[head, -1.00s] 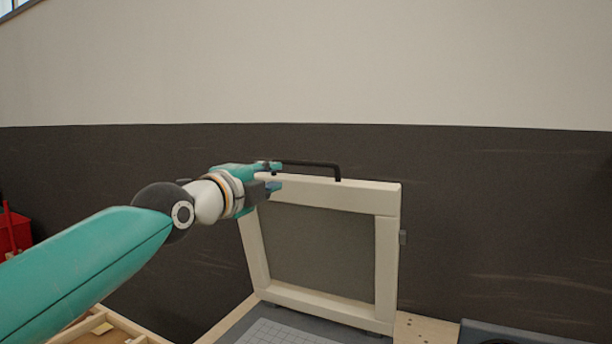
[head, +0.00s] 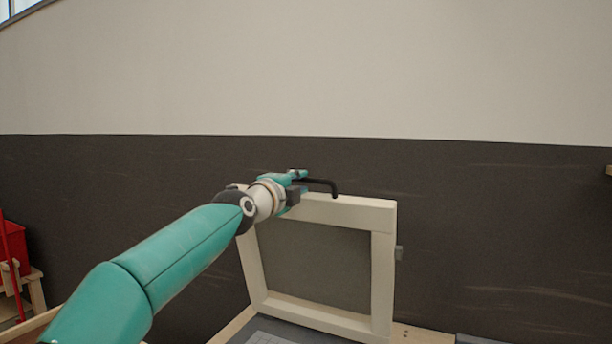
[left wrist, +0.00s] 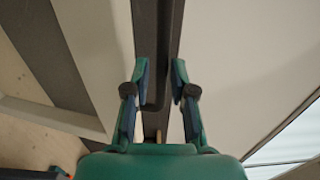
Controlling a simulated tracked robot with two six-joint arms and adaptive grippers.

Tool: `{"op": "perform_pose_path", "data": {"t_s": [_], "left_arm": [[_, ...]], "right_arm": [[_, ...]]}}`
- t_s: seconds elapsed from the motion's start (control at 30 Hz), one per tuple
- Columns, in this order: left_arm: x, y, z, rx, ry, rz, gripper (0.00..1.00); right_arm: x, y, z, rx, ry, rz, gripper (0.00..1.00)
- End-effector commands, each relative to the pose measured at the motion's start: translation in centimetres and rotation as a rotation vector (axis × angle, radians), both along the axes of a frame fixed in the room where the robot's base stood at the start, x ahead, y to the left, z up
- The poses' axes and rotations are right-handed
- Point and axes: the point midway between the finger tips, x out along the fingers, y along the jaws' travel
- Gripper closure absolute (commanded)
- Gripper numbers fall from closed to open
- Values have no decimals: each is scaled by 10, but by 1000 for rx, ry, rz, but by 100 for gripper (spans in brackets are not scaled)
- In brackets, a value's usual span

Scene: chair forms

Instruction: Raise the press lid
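The press lid (head: 382,265) is a cream frame around a grey panel. It stands raised, close to upright, in the head view. A black bar handle (head: 322,182) sticks out along its top edge. My left gripper (head: 298,183) is at the handle's left part. In the left wrist view the dark handle bar (left wrist: 155,55) runs between the two fingers of my left gripper (left wrist: 160,85). My right gripper is in neither view.
The press bed (head: 262,338) shows partly below the lid. A red container (head: 12,248) is on a wooden stand at the far left. A dark wall band (head: 500,230) is behind the lid. The space right of the lid looks clear.

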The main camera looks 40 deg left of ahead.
Motion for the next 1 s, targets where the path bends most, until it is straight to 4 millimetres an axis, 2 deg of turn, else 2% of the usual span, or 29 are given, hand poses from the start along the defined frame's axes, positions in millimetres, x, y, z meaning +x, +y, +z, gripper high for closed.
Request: {"op": "perform_pose_path", "data": {"t_s": [0.03, 0.2, 0.57, 0.73, 1.0], "left_arm": [[9, 3, 2, -1, 2, 0, 76], [24, 8, 1, 0, 1, 0, 76], [28, 9, 1, 1, 0, 0, 76], [28, 9, 1, 1, 0, 0, 100], [28, 9, 0, 0, 2, -1, 100]], "right_arm": [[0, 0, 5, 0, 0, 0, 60], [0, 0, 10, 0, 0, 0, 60], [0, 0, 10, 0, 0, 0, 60], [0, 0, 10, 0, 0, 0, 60], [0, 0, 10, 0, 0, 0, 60]]}}
